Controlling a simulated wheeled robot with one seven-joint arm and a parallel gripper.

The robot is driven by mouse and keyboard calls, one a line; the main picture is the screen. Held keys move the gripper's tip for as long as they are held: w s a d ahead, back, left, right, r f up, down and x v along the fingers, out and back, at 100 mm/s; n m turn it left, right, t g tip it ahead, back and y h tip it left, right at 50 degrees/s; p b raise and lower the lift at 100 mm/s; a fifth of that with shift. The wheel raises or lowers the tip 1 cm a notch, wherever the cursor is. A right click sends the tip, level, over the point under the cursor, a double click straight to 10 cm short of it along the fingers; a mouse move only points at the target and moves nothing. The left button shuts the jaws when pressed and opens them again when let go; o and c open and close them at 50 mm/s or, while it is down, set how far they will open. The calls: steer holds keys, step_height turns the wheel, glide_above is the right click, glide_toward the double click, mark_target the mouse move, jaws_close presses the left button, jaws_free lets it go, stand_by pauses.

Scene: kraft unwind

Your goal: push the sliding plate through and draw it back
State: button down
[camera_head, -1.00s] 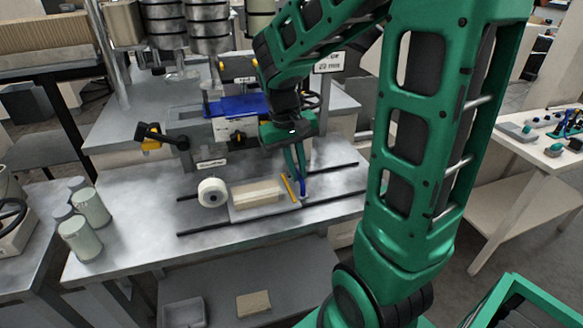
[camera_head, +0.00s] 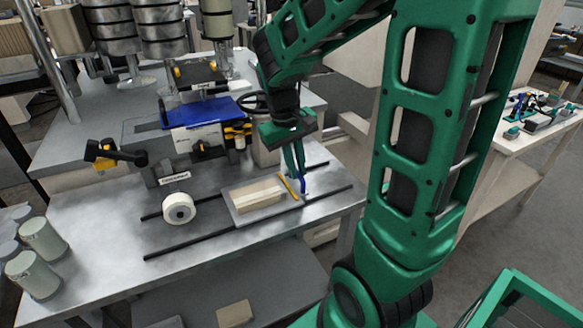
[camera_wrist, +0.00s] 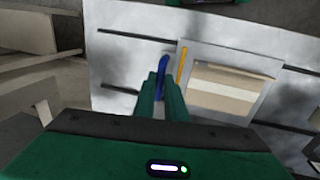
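The sliding plate (camera_head: 238,215) is a flat grey plate with a tan block (camera_head: 258,194) on it and a yellow strip (camera_head: 288,187) along its right edge. It lies between two dark rails (camera_head: 200,240) on the metal bench, with a gap between it and the white roll (camera_head: 180,208) to its left. A blue upright handle (camera_head: 303,187) stands at the plate's right end. My gripper (camera_head: 298,170) is over this handle. In the wrist view its green fingers (camera_wrist: 160,85) are close together with the blue handle (camera_wrist: 161,66) between them, so they appear shut on it.
A machine with a blue top (camera_head: 200,110) stands behind the rails. A black and yellow lever (camera_head: 105,152) sticks out at its left. Grey-green canisters (camera_head: 44,241) stand at the bench's left end.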

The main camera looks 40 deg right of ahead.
steer(key=c, duration=1.8)
jaws_free()
steer(key=shift+w+d, duration=0.15)
steer(key=shift+d, duration=0.2)
steer(key=shift+a, duration=0.1)
steer(key=shift+r, duration=0.1)
steer(key=r, duration=0.3)
steer(key=a+r, duration=0.1)
steer(key=r, duration=0.3)
steer(key=a+r, duration=0.1)
steer(key=r, duration=0.2)
steer(key=shift+w+r, duration=0.2)
steer(key=s+d+f+m, duration=0.1)
steer(key=s+f, duration=0.1)
steer(key=s, duration=0.4)
steer(key=s+f+m+y, duration=0.1)
steer(key=s+f, duration=0.2)
steer(key=s, duration=0.3)
steer(key=s+d+f+m+y, duration=0.1)
steer(key=s+f+m, duration=0.1)
steer(key=s, duration=0.5)
steer(key=shift+d+f, duration=0.35)
steer(key=shift+f, duration=0.05)
